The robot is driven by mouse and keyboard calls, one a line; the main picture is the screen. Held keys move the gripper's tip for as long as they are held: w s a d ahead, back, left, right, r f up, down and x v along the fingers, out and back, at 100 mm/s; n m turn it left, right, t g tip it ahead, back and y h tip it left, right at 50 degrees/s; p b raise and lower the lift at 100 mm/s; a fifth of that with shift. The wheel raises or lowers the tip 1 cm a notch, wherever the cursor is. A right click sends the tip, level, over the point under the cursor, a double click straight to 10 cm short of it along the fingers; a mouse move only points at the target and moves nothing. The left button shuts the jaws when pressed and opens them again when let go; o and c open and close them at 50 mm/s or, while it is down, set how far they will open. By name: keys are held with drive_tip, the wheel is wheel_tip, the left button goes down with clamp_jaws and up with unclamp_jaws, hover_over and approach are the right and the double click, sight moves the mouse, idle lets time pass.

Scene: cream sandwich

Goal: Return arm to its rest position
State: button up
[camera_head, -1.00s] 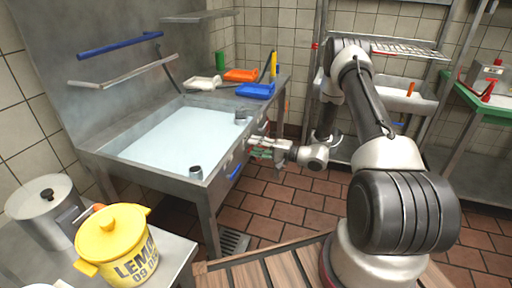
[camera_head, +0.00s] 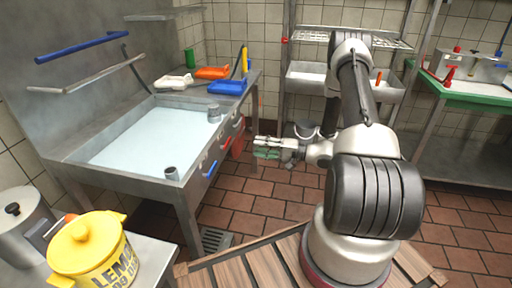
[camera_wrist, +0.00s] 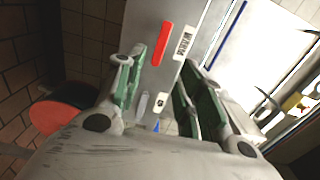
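My gripper (camera_head: 266,148) is at the end of my bent arm, out over the tiled floor to the right of the metal counter's front panel. In the wrist view my gripper (camera_wrist: 158,92) has its two green-padded fingers spread apart, with nothing between them but the panel behind. That panel carries a red handle (camera_wrist: 162,45) and white labels. In the head view the red handle (camera_head: 227,143) and a blue handle (camera_head: 210,168) sit on the counter front, apart from the gripper.
The metal counter (camera_head: 190,185) with a pale top stands left of the arm. A yellow lemon pot (camera_head: 92,250) and a steel pot (camera_head: 22,225) are at the lower left. Floor (camera_head: 255,205) between counter and arm is clear.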

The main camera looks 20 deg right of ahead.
idle(0.4)
drive_tip(key=s+a+f+m+g, duration=0.25)
drive_tip(key=s+g, duration=0.25)
drive_tip(key=s, duration=0.4)
drive_tip(key=s+d+r+g+h, duration=0.2)
drive_tip(key=s+r+g, duration=0.45)
drive_tip(key=s, duration=0.25)
drive_tip(key=s+d+r+n+h, duration=0.3)
drive_tip(key=s+r+h, duration=0.15)
drive_tip(key=r, duration=0.35)
drive_tip(key=s+d+r+n+h, duration=0.35)
drive_tip(key=r+h, duration=0.25)
drive_tip(key=r, duration=0.2)
drive_tip(key=s+a+r+n+t+h, duration=0.1)
drive_tip(key=s+r+t, duration=0.1)
drive_tip(key=r, duration=0.4)
drive_tip(key=s+a+r+n+t+h, duration=0.1)
drive_tip(key=s+r+n+t, duration=0.1)
drive_tip(key=r, duration=0.4)
drive_tip(key=shift+a+t, duration=0.4)
drive_tip(key=shift+t, duration=0.25)
